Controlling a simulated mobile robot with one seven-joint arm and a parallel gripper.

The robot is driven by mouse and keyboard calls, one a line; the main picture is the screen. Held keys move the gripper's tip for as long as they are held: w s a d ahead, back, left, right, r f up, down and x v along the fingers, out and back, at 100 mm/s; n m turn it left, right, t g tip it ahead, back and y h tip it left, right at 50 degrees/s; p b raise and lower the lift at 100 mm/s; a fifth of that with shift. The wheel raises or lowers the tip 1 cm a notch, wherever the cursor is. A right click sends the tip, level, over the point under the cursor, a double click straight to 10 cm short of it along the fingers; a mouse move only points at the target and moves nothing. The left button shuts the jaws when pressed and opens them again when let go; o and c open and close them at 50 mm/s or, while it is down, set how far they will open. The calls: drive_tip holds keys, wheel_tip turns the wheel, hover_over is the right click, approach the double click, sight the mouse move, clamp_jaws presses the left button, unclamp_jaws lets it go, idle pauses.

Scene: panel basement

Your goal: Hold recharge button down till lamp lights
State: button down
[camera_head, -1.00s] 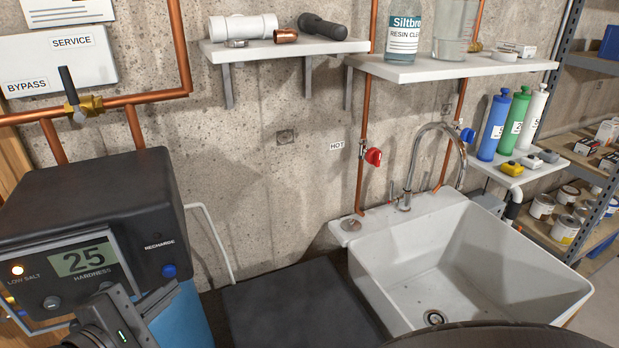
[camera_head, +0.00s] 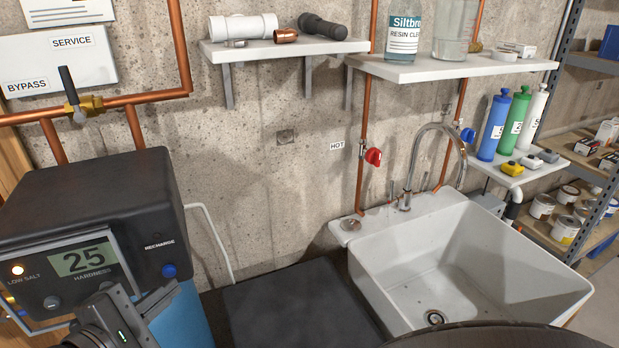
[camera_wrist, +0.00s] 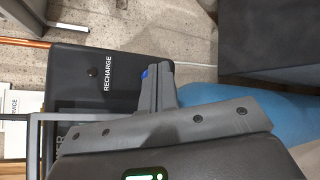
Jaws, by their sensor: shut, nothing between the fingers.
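A dark-topped softener unit (camera_head: 90,200) stands at the left, with a "25 HARDNESS" display (camera_head: 84,260). The blue recharge button (camera_head: 169,270) sits below the RECHARGE label on its front; part of it shows in the wrist view (camera_wrist: 144,74). A small dark round spot, possibly an unlit lamp (camera_wrist: 93,72), is on the label's other side in the wrist view.
A blue tank (camera_head: 185,318) is under the unit. A dark flat surface (camera_head: 285,310) lies to its right, then a white sink (camera_head: 470,260). Copper pipes (camera_head: 100,103) and a bypass valve run along the wall above. A white tube hangs behind the unit.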

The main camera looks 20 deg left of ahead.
drive_tip(key=shift+w+a, duration=0.1)
drive_tip(key=shift+w+a, duration=0.2)
drive_tip(key=shift+w+a, duration=0.25)
idle(2.5)
idle(1.5)
drive_tip(key=shift+s+d, duration=0.55)
drive_tip(key=shift+s, duration=0.05)
drive_tip(key=s+d, duration=0.3)
drive_tip(key=shift+s+d, duration=0.25)
drive_tip(key=shift+d, duration=0.05)
idle(0.4)
